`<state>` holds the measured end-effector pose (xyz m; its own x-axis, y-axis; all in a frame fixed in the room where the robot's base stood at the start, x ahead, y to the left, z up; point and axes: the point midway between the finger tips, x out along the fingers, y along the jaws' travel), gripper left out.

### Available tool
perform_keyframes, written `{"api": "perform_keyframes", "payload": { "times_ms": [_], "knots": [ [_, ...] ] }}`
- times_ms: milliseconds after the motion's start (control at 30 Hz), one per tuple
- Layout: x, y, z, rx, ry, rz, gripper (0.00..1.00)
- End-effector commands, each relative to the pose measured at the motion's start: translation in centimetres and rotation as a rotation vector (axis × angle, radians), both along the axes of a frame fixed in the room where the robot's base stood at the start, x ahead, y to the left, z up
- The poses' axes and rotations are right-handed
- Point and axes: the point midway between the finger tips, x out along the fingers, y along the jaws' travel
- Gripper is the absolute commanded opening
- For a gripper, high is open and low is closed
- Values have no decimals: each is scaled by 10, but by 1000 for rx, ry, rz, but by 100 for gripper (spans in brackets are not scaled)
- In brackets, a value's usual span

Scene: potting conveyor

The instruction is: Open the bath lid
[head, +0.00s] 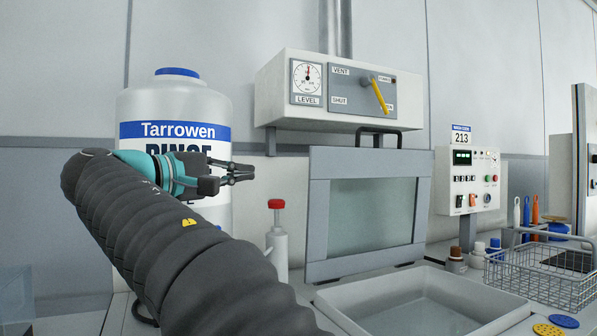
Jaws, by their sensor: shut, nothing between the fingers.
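The bath lid (319,213) is a grey frame around a greenish clear panel. It stands upright, leaning slightly back, behind the bath (345,315), with its lower edge near the bath's back rim. A dark handle (379,133) shows at the lid's top edge. The pale bath lies uncovered in front; its near part is cut off by the picture edge. My gripper (250,173) is shut and empty, left of the lid and apart from it, in front of the large white Tarrowen bottle (175,104).
A white control box (270,88) with a level dial and yellow lever hangs above the lid. A panel marked 213 (472,190) is to the right. A wire basket (545,280) stands right of the bath. A red-capped bottle (278,240) stands left of the lid.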

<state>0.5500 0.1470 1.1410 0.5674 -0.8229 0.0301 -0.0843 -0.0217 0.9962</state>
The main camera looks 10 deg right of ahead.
Motion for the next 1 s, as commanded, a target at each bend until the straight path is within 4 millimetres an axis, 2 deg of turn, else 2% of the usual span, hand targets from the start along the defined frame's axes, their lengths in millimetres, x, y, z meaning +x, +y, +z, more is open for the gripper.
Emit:
{"api": "perform_keyframes", "payload": {
  "times_ms": [33, 600, 800, 1000],
  "knots": [
    [5, -10, 0, 0, 0, -5, 0],
    [65, -95, 4, 0, 0, -3, 0],
    [78, -114, 4, 2, 0, -2, 0],
    [83, -120, 4, 1, 0, 0, 0]
  ]
}}
